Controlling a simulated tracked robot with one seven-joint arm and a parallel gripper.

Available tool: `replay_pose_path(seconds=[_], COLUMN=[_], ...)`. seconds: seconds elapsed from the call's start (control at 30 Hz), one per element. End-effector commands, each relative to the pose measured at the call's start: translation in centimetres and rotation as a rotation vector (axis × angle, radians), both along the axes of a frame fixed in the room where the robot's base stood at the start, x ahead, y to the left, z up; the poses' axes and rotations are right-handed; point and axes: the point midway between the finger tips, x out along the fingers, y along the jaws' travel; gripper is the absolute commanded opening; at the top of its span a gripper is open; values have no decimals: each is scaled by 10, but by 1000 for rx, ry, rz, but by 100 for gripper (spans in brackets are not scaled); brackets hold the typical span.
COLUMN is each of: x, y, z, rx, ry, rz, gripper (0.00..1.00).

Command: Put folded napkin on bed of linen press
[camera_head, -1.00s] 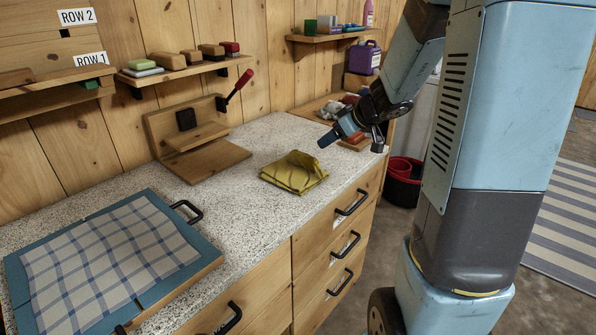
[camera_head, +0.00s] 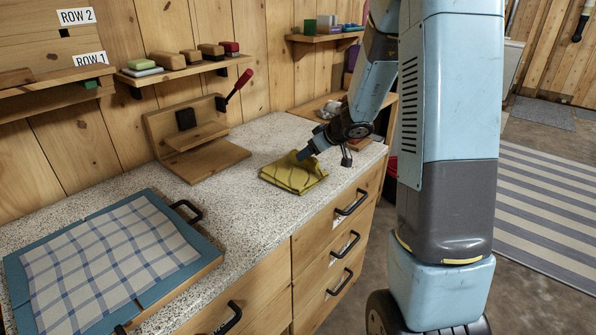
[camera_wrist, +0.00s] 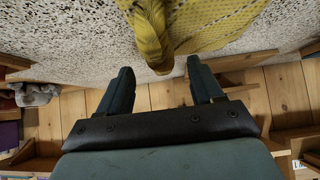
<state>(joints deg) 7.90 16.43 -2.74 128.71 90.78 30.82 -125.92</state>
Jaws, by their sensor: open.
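The folded yellow napkin (camera_head: 292,176) lies on the speckled counter, with a raised fold on top. It also shows in the wrist view (camera_wrist: 205,25), its raised fold hanging toward the gap between my fingers. My gripper (camera_head: 302,156) is at the napkin's back edge, just above it. In the wrist view the two fingers of my gripper (camera_wrist: 160,68) are apart, with nothing clamped; I cannot tell if they touch the cloth. The wooden linen press (camera_head: 160,128) stands left of the napkin against the wall, its red-handled lever raised. Its flat bed (camera_head: 212,163) is bare.
A blue-framed board (camera_head: 205,240) with a checked cloth (camera_head: 110,255) lies at the front left of the counter. Wall shelves (camera_head: 185,70) hold several small blocks. Drawers with black handles (camera_head: 350,203) are below the counter. Bare counter separates napkin and press.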

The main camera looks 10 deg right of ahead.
Motion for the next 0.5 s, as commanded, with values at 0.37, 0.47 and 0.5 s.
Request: replay_pose_path(seconds=[0.37, 0.47, 0.5], x=[17, 17, 17], y=[12, 12, 12], z=[-19, -19, -19], rx=[-1, -1, -1], ry=[0, 0, 0], rz=[1, 1, 1], gripper=[66, 66, 66])
